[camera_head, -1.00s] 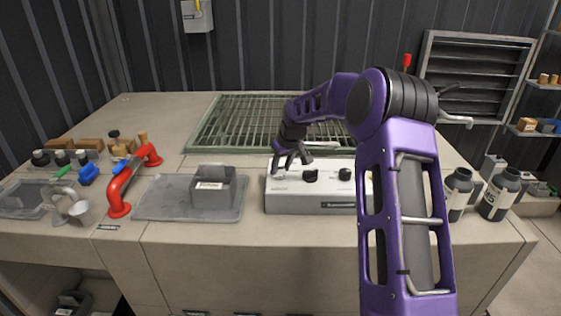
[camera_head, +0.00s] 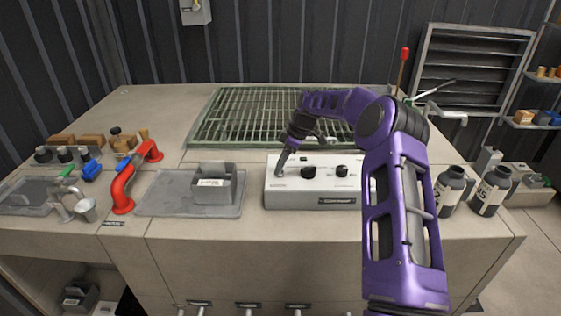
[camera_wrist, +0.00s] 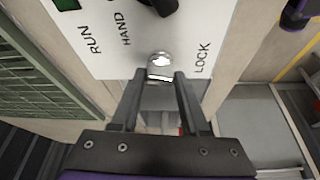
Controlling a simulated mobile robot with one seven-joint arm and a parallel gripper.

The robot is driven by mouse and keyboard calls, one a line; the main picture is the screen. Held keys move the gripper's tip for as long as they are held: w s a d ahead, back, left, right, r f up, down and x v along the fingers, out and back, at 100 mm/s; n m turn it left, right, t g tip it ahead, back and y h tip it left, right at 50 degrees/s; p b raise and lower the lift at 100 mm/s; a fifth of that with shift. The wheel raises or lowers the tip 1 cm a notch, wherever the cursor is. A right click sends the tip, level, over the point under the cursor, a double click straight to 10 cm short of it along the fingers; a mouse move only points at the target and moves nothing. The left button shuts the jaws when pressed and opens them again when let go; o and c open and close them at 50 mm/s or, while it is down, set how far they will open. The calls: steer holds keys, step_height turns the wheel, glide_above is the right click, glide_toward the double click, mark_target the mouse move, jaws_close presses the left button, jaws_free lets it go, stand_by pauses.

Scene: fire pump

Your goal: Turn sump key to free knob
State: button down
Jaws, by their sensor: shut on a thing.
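A white control box (camera_head: 322,201) with black knobs stands on the bench in the head view. My gripper (camera_head: 281,170) reaches down onto its left end. In the wrist view, my gripper (camera_wrist: 160,78) has its two fingers on either side of the small silver sump key (camera_wrist: 160,60) and is shut on it. The key stands on the white panel near the "LOCK" label (camera_wrist: 202,58), with "HAND" and "RUN" on the other side. A black knob (camera_wrist: 160,4) is partly cut off at the top. In the head view the key is hidden by my gripper; the left black knob (camera_head: 308,172) shows beside it.
A grey tray (camera_head: 160,205) with a small grey bin (camera_head: 213,184) lies left of the box. A red pipe handle (camera_head: 122,188) stands farther left. A green grate (camera_head: 235,117) lies behind. Dark bottles (camera_head: 490,192) stand at the right.

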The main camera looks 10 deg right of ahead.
steer(key=shift+n+g, duration=0.3)
steer(key=shift+n, duration=0.5)
steer(key=shift+c, duration=2)
jaws_free()
steer(key=v, duration=1.7)
steer(key=shift+w+r, duration=0.15)
steer(key=shift+r, duration=0.05)
